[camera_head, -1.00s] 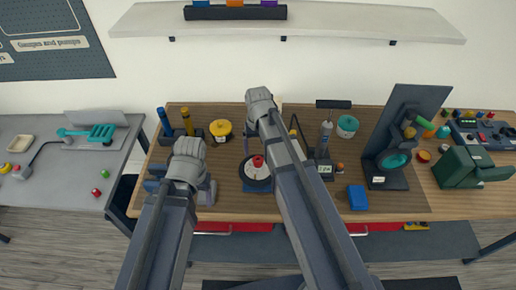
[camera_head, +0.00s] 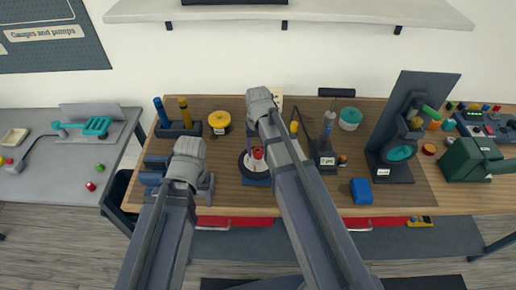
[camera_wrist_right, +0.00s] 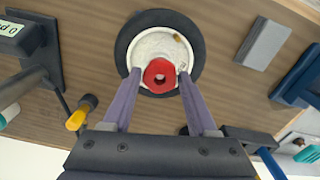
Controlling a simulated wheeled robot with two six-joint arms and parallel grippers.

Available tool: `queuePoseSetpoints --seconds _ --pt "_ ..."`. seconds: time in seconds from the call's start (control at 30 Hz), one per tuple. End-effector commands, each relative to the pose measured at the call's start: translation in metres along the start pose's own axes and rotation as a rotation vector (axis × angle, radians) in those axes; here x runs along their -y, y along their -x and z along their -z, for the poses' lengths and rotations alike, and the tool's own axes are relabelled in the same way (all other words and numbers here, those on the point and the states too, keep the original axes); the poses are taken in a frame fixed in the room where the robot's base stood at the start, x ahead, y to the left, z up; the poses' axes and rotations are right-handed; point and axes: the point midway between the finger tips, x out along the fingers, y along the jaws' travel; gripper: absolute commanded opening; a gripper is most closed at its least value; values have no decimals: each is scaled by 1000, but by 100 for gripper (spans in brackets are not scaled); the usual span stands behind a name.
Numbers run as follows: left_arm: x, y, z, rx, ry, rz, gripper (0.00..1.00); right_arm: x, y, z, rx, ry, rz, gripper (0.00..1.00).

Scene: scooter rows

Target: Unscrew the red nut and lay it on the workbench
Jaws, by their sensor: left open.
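The red nut (camera_head: 257,153) sits on the pale hub of a dark round wheel (camera_head: 246,171) on the workbench (camera_head: 310,201). In the right wrist view the nut (camera_wrist_right: 160,75) is in front of the pale hub, and the wheel's dark rim (camera_wrist_right: 160,17) shows around it. My right gripper (camera_wrist_right: 160,78) is open, with one purple finger on each side of the nut and narrow gaps between. In the head view its arm hides part of the wheel. My left gripper (camera_head: 206,184) is open and empty at the front left of the bench, its fingers partly hidden.
A yellow-lidded tub (camera_head: 220,120) and a holder with blue and yellow tools (camera_head: 178,128) stand behind left. A black stand (camera_head: 325,155), a blue box (camera_head: 361,190) and a dark upright panel (camera_head: 414,105) stand to the right. Bare wood lies near the front edge.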

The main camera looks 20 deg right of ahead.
Motion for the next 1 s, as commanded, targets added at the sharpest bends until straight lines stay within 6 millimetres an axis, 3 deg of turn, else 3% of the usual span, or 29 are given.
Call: queuePoseSetpoints --seconds 0.07,0.5,0.67,1.0 --pt "0 0 0 0 0 0 68 0 0 0 0 0 0 48" --pt "0 0 0 0 0 0 68 0 0 0 0 0 0 0" --pt "0 0 0 0 0 0 68 0 0 0 0 51 0 0" --pt "0 0 0 0 0 0 68 0 0 0 0 514 0 0"
